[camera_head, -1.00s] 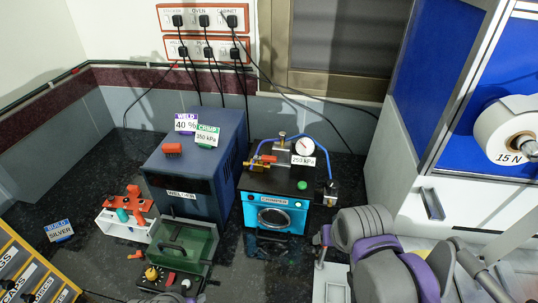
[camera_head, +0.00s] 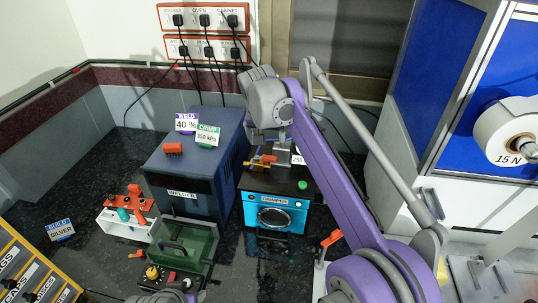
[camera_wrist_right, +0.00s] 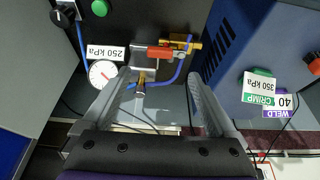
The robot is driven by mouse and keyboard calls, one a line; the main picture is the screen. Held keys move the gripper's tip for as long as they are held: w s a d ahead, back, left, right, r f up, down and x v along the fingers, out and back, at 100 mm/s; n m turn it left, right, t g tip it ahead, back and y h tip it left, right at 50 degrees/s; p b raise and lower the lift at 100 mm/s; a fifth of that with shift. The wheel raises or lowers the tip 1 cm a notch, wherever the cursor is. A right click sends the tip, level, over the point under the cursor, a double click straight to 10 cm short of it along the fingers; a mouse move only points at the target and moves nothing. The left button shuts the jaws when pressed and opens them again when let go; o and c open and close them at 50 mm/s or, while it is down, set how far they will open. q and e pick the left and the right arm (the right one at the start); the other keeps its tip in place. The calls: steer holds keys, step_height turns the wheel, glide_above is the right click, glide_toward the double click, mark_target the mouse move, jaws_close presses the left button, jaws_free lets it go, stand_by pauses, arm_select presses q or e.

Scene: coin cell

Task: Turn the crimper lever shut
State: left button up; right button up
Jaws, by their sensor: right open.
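The crimper (camera_head: 276,213) is a black box with a bright blue front and a round window. On its top is a brass valve (camera_wrist_right: 182,42) with a red lever (camera_wrist_right: 159,52); the lever also shows in the head view (camera_head: 268,158). My right gripper (camera_wrist_right: 160,78) is open and empty. Its two grey fingers point toward the valve area, with the red lever just beyond the gap between the tips; I see no contact. In the head view my right wrist hangs above and behind the crimper and hides part of its top.
A gauge (camera_wrist_right: 103,73) and a 250 kPa tag (camera_wrist_right: 105,52) stand beside the valve, with blue tubing near. The dark blue welder box (camera_head: 196,165) is close on the crimper's left. A green tray (camera_head: 186,244) lies in front. A white cabinet (camera_head: 410,200) stands right.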

mark_target(269, 157)
arm_select(q)
steer(key=shift+s+f+b, duration=0.2)
steer(key=shift+f+b, duration=0.1)
steer(key=shift+f, duration=0.2)
arm_select(e)
steer(key=x, duration=0.9)
steer(key=shift+f, duration=0.15)
steer(key=shift+c, duration=0.3)
steer(key=c, duration=1.3)
arm_select(q)
steer(key=shift+r, duration=0.1)
arm_select(e)
steer(key=shift+a, duration=0.1)
